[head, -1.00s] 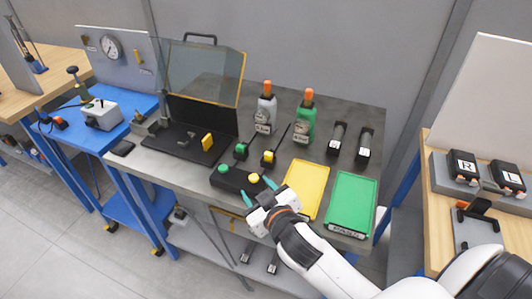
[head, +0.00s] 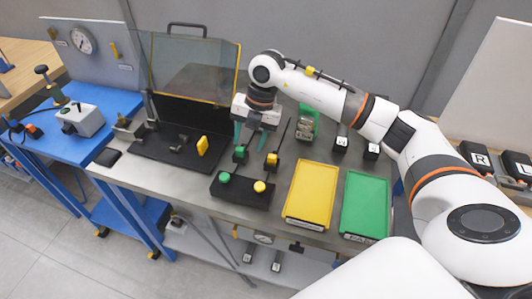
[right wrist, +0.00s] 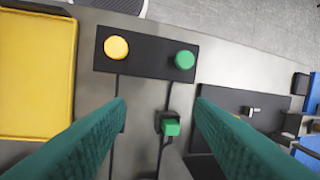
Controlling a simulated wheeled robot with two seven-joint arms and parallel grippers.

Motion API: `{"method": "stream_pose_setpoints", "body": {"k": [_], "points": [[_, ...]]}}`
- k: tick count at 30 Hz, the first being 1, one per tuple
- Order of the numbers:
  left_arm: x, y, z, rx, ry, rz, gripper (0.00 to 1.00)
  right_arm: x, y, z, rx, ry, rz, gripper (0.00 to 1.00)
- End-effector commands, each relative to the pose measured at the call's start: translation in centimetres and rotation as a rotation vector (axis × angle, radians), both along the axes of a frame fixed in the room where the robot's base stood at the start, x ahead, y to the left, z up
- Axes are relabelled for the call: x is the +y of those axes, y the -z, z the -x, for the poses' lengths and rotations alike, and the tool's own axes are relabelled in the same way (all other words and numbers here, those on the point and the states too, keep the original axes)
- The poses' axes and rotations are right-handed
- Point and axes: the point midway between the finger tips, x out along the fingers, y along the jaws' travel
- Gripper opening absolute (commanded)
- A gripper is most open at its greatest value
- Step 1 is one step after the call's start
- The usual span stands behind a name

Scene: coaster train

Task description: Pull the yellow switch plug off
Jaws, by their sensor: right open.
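The yellow switch plug (head: 272,160) stands on the table behind the black button box (head: 228,190), at the end of the yellow button's line. The green plug (head: 240,153) stands just left of it. My right gripper (head: 251,145) points down above and slightly behind the two plugs, open and empty. In the right wrist view the green plug (right wrist: 171,127) shows between my spread fingers (right wrist: 160,105). The yellow plug is not visible there, and my left-hand finger in that picture covers part of the yellow button's cable. My left gripper is not in view.
The yellow tray (head: 311,192) and green tray (head: 364,203) lie right of the button box. A black fixture with a raised clear cover (head: 195,68) stands at left.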

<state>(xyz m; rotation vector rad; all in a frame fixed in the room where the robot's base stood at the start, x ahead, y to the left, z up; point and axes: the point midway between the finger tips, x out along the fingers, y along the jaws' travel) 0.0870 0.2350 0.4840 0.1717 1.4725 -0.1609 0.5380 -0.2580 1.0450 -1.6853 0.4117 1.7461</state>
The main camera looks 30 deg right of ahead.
Motion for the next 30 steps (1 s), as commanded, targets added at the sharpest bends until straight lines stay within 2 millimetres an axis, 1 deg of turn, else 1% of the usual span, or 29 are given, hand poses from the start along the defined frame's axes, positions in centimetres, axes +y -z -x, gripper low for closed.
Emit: {"method": "stream_pose_setpoints", "body": {"k": [1, 3, 6, 8, 15, 18, 22, 25, 28, 30], "points": [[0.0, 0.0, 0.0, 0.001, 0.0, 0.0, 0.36, -2.5, -0.7, -0.2, 0.022, 0.05, 0.084, 0.49], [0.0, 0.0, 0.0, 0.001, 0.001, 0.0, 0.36, -4.9, -1.2, -0.1, 0.051, 0.102, 0.17, 0.49], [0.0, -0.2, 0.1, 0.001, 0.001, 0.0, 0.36, -6.6, -1.5, 0.1, 0.073, 0.145, 0.232, 0.49], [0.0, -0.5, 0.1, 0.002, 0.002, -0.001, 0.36, -6.9, -0.9, 0.2, 0.081, 0.153, 0.244, 0.49], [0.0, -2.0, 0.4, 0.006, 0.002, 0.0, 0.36, -6.9, 3.2, 0.3, 0.083, 0.15, 0.243, 0.49], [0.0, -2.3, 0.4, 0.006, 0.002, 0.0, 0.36, -6.9, 4.4, 0.3, 0.082, 0.149, 0.243, 0.49], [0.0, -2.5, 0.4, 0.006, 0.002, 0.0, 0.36, -6.9, 5.2, 0.3, 0.08, 0.149, 0.243, 0.49], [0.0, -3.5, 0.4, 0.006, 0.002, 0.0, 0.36, -7.0, 6.1, 0.4, 0.083, 0.148, 0.241, 0.49], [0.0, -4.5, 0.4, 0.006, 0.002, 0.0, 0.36, -7.1, 7.7, 0.5, 0.083, 0.149, 0.241, 0.49], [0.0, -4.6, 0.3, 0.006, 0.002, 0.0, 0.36, -7.1, 8.9, 0.4, 0.082, 0.148, 0.24, 0.49]]}}
